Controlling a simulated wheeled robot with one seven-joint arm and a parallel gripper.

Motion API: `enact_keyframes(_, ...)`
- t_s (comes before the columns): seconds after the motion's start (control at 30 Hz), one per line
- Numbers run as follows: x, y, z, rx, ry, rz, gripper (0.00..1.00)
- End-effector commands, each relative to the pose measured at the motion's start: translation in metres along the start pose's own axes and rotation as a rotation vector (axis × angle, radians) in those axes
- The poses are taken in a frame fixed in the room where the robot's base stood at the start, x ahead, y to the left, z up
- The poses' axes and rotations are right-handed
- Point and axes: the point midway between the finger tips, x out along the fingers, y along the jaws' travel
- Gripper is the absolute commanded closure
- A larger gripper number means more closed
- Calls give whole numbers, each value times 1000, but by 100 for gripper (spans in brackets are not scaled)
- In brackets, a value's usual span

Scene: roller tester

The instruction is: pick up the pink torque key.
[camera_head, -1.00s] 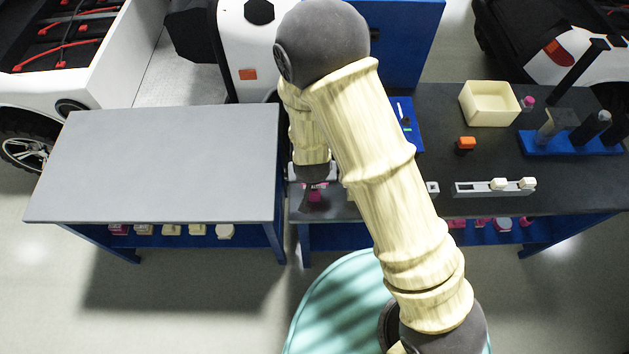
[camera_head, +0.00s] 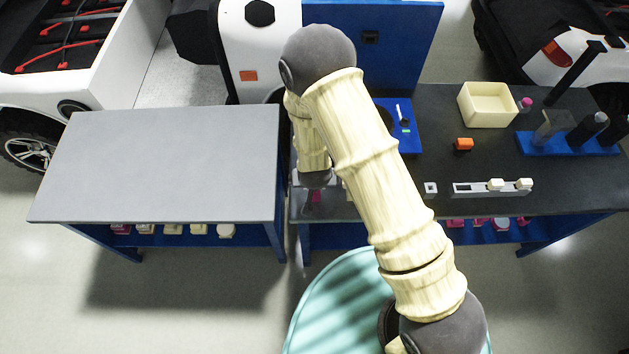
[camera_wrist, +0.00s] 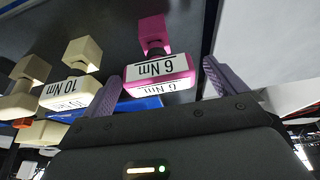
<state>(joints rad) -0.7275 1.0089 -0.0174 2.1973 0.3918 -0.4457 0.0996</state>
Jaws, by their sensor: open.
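The pink torque key (camera_wrist: 160,72) is in the wrist view, with a square head, a short neck and a white label reading 6 Nm, upside down. My gripper (camera_wrist: 163,68) is open, its two purple fingers on either side of the key with gaps showing. How deep the key sits between them I cannot tell. In the head view a small pink patch (camera_head: 316,197) shows at the dark bench's left end, just below my wrist. My fingers are mostly hidden there.
In the wrist view a cream 10 Nm key (camera_wrist: 70,92) and another cream key (camera_wrist: 22,88) stand left of the pink one. The dark bench (camera_head: 560,195) also bears a cream bin (camera_head: 488,119) and an orange block (camera_head: 464,144). The grey table (camera_head: 160,165) is bare.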

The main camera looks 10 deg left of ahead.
Motion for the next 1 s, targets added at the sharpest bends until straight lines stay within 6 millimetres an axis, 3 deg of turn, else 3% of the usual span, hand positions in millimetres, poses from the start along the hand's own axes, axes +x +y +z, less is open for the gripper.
enact_keyframes(0.3, 27, 1, 1, -1, -1, -1, 4)
enact_keyframes(0.87, 28, 1, 2, -1, -1, -1, 4)
enact_keyframes(1.0, 28, 1, 2, -1, -1, 0, 31)
